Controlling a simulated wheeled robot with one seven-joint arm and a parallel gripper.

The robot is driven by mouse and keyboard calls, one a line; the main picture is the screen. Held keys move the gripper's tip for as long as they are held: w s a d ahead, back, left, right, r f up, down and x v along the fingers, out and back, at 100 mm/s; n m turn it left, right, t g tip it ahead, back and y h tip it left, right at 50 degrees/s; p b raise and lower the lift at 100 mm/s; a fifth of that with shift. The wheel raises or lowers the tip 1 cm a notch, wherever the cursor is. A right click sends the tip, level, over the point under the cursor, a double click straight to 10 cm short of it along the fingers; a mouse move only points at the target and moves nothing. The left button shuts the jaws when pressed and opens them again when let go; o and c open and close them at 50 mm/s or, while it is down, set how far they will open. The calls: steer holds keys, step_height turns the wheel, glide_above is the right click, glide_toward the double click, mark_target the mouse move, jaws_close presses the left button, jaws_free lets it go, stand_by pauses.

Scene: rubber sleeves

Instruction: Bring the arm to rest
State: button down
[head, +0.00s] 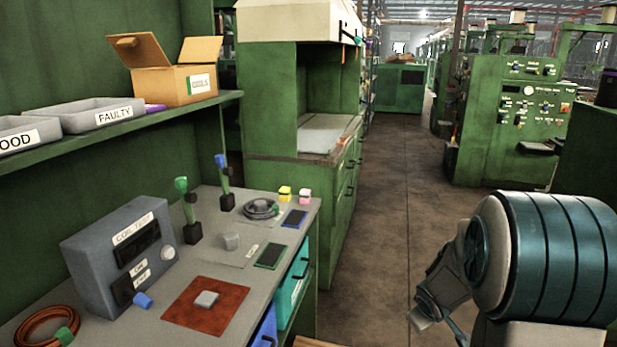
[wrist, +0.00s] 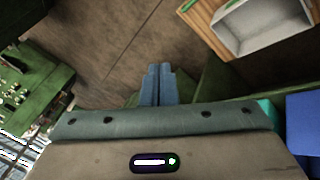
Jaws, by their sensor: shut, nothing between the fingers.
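My gripper (wrist: 155,68) shows in the wrist view with its two blue-grey fingers together and nothing between them. Below the fingers is the wide grey-green gripper body. In the head view my arm is at the lower right, over the aisle floor and clear of the workbench (head: 240,292). The gripper end (head: 424,318) points down and to the left there, and its fingers are too small to make out well.
The bench holds a coil tester (head: 118,250), a red mat (head: 207,306) and two upright sleeve stands. A shelf above carries grey bins (head: 90,113) and a cardboard box (head: 172,84). The aisle floor (head: 395,190) is clear.

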steer(key=s+a+r+m+g+y+p, duration=0.1)
steer(key=s+a+r+m+p, duration=0.1)
steer(key=s+r, duration=0.5)
steer(key=s+a+r+m+g+y+p, duration=0.1)
steer(key=s+a+r+m+p, duration=0.1)
steer(key=s+a+r+p, duration=0.3)
steer(key=s+a+r+m+g+p, duration=0.1)
steer(key=s+a+r+p, duration=0.3)
steer(key=s+r, duration=0.7)
steer(key=a+m, duration=0.1)
steer(key=a, duration=0.1)
steer(key=shift+a+r+y, duration=0.3)
steer(key=shift+r+y, duration=0.1)
